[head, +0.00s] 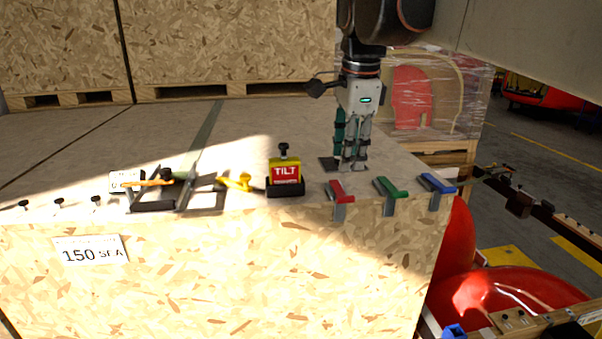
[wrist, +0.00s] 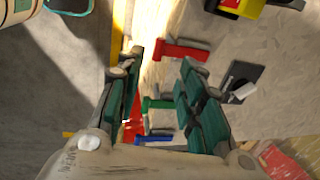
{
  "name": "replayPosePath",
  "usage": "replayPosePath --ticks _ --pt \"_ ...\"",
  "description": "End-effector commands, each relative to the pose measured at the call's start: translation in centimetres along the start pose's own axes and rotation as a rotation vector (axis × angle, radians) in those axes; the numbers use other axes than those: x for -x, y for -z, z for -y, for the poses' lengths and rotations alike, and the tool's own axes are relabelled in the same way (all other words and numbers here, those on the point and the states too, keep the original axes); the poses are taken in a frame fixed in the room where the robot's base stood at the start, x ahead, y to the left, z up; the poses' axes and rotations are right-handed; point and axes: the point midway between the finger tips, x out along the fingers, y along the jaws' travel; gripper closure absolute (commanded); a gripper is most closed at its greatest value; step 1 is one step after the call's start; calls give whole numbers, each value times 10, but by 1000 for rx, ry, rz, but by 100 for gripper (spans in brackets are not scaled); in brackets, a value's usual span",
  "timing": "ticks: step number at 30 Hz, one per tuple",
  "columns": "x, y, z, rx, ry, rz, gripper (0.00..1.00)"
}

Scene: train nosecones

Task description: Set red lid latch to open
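The red lid latch (head: 338,190) sits at the front edge of the crate lid, left of a green latch (head: 388,187) and a blue latch (head: 437,184). All three lie at a similar angle, with grey metal plates over the edge. My gripper (head: 350,166) points down above the lid, behind the red and green latches. In the wrist view my gripper (wrist: 162,60) has its fingers spread and nothing held between them. The red latch (wrist: 182,50) shows near the fingertips there, apart from them as far as I can tell.
A red and yellow TILT indicator (head: 285,172) stands left of the red latch. A yellow latch-like part (head: 236,182) and a metal bar bracket (head: 205,200) lie further left. A dark plate (head: 328,162) lies beside my gripper. The lid behind is mostly clear.

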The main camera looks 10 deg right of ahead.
Motion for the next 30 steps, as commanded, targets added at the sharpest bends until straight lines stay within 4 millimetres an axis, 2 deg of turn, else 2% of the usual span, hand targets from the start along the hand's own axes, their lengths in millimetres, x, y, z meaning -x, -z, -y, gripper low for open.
replayPosePath --ticks 9,15,21,30 --pt "-62 0 0 2 1 0 65" --pt "-92 0 0 2 1 0 65" --pt "-106 0 0 2 1 0 65" --pt "-108 0 0 2 1 0 65"
